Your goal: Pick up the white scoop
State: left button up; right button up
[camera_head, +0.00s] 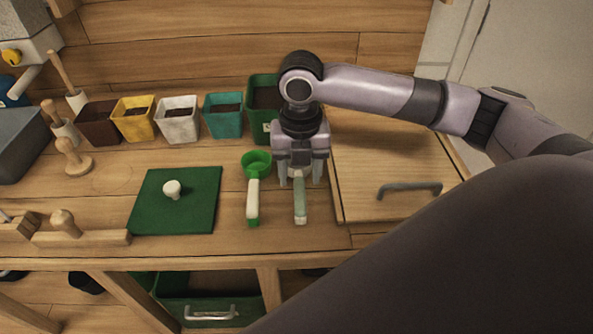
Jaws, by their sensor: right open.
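My right gripper (301,180) points down over the workbench, its two fingers apart. Between and just below the fingers is a scoop with a pale green handle (300,198) with a whitish end toward the front edge. Its bowl is hidden behind the gripper, so I cannot see whether it is white. I cannot tell whether the fingers touch the handle. Just left of it lies another scoop with a green bowl (256,163) and a white handle (252,205). My left gripper is not in view.
Several pots stand along the back, including a white pot (178,120) and a teal pot (223,115). A green board with a white knob (150,210) lies left of the scoops. A wooden lid with a grey handle (385,165) is at the right.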

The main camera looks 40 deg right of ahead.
aim_at(300, 184)
notch_tip(300, 184, down, 4)
jog(key=shift+f, duration=0.1)
grip_shut()
notch_tip(300, 184, up, 20)
jog(key=p, duration=0.2)
dwell(0.6)
jog(key=c, duration=0.7)
grip_release()
jog(key=shift+c, duration=0.2)
grip_shut()
